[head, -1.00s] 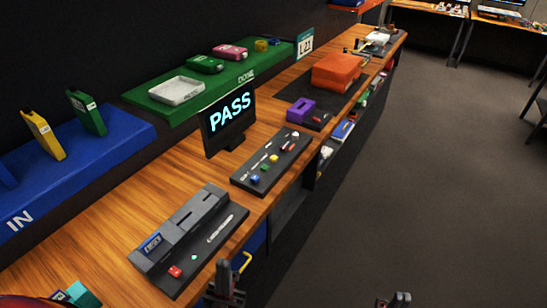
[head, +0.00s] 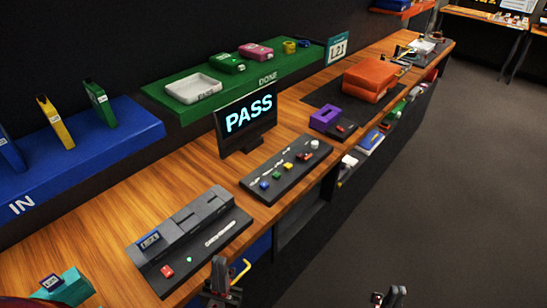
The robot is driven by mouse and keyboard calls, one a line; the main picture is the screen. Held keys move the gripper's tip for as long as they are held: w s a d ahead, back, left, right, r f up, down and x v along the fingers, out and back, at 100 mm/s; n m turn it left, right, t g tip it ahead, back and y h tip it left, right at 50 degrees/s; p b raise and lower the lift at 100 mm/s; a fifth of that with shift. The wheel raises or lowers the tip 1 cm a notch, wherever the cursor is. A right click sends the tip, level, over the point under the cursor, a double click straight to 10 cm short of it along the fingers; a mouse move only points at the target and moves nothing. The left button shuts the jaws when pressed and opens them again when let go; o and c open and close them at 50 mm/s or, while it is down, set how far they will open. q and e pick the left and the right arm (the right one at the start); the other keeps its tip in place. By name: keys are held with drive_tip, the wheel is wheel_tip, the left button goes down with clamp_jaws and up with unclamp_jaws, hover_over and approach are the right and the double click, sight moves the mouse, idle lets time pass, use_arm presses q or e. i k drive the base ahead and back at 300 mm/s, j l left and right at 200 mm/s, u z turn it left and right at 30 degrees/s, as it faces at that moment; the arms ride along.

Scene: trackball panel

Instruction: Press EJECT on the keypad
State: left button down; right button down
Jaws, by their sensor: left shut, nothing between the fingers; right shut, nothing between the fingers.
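A dark keypad panel (head: 262,190) lies on the wooden bench in front of the screen. It carries a blue button (head: 264,185), a green button (head: 277,175), a yellow button (head: 289,166), a red button (head: 304,156) and a white knob or ball (head: 314,145). Its lettering is too small to read, so I cannot tell which is EJECT. My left gripper (head: 219,263) is shut and empty, upright in front of the bench, nearer me than the keypad. My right gripper (head: 389,293) is shut and empty at the bottom edge, over the floor, away from the bench.
A grey slotted console (head: 185,228) with a red button (head: 167,271) sits left of the keypad. A screen (head: 248,115) reads PASS. A blue IN shelf (head: 60,180) and green DONE shelf (head: 240,84) stand behind. Orange cases (head: 371,82) lie further right. The floor is clear.

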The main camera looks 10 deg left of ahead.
sight(288, 166)
drive_tip(key=i+l+u, duration=0.25)
drive_tip(key=l+u, duration=0.25)
drive_tip(key=l, duration=0.2)
drive_tip(key=l+u, duration=0.3)
drive_tip(key=i+l, duration=0.1)
drive_tip(key=i, duration=0.45)
